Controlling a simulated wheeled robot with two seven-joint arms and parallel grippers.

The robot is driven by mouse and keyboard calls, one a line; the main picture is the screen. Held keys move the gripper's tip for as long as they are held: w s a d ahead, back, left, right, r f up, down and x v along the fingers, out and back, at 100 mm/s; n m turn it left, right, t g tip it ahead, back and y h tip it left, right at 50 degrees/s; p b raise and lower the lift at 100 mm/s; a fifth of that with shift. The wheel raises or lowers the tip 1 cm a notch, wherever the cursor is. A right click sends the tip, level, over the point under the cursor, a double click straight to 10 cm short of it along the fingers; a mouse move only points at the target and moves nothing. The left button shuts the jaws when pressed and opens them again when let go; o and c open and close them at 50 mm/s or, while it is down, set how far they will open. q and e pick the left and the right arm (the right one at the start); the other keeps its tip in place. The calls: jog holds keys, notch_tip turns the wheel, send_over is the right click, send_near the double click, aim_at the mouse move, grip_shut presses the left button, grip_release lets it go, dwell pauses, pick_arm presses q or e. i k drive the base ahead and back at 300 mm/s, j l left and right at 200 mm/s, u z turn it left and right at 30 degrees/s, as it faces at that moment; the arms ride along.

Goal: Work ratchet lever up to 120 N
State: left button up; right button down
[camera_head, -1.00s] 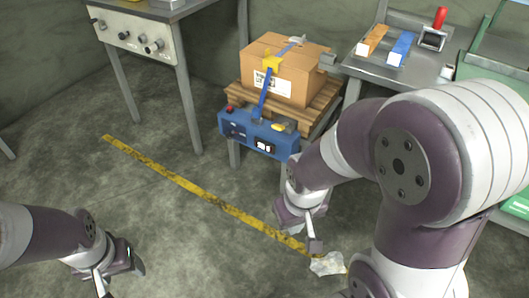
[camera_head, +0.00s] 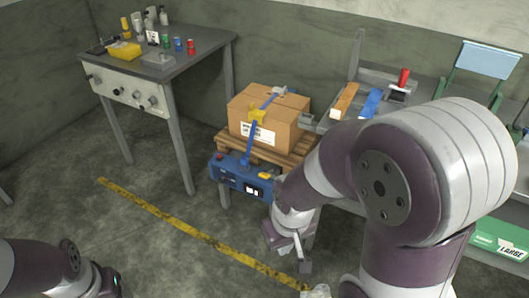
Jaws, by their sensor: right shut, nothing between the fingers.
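A cardboard box (camera_head: 286,119) sits on a small wooden pallet (camera_head: 284,157). A blue control unit (camera_head: 229,180) with a red button and small display sits below the pallet's front; the reading is too small to tell. My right gripper (camera_head: 304,264) is shut and empty, pointing down, in front of and below the blue unit, apart from the ratchet. My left gripper (camera_head: 110,286) is at the bottom left edge; its fingers are cut off.
A grey workbench (camera_head: 182,65) with bottles, small coloured cans and a yellow tray stands back left. A right-hand bench holds an orange block (camera_head: 345,101), a blue block (camera_head: 370,104) and a red-handled tool (camera_head: 402,82). A yellow floor line (camera_head: 190,230) crosses open floor. My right arm hides much of the right side.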

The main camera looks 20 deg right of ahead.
aim_at(266, 175)
jog(key=i+l, duration=0.25)
jog(key=i, duration=0.25)
jog(key=i+l, duration=0.25)
jog(key=i, duration=0.25)
jog(key=i+l, duration=0.25)
jog(key=i, duration=0.25)
jog(key=i+l, duration=0.25)
jog(key=i, duration=0.25)
